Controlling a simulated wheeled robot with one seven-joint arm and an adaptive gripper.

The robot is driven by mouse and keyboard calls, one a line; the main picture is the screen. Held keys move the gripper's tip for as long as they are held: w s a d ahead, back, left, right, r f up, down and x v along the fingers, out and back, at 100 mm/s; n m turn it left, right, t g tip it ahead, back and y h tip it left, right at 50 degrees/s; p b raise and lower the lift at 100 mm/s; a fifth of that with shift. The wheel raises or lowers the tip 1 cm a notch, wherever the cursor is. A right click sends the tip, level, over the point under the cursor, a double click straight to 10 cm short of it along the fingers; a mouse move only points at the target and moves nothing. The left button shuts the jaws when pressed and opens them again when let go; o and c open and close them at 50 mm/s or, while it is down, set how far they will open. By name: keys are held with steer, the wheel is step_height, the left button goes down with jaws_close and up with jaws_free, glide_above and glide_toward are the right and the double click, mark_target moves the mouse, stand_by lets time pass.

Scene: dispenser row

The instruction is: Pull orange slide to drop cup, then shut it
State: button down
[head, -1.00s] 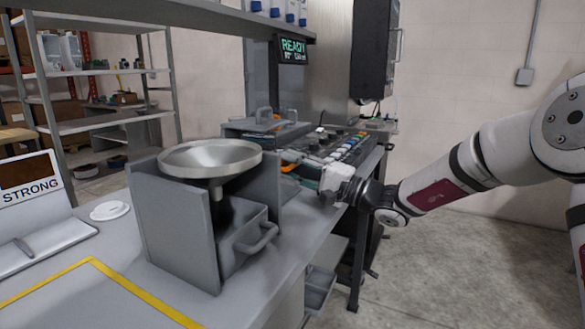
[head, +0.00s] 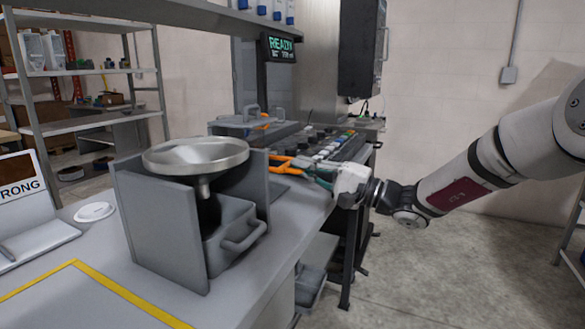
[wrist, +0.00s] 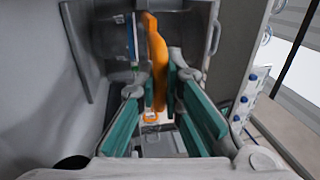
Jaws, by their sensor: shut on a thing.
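The orange slide (head: 287,163) sticks out behind the grey funnel stand in the head view. It is also in the wrist view (wrist: 157,50), running down between the fingers. My gripper (wrist: 161,88), with green finger pads, is shut on the slide's near end. In the head view my gripper (head: 318,173) reaches in from the right, low over the bench edge. I cannot make out a cup in either view, and the dispenser around the slide is partly hidden by the stand.
A metal funnel (head: 196,156) on a grey stand (head: 160,222) stands left of my gripper. A row of buttons (head: 322,143) lies behind my gripper. A white lid (head: 94,212) lies on the bench. Open floor is at right.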

steer(key=c, duration=1.7)
jaws_free()
steer(key=v, duration=1.2)
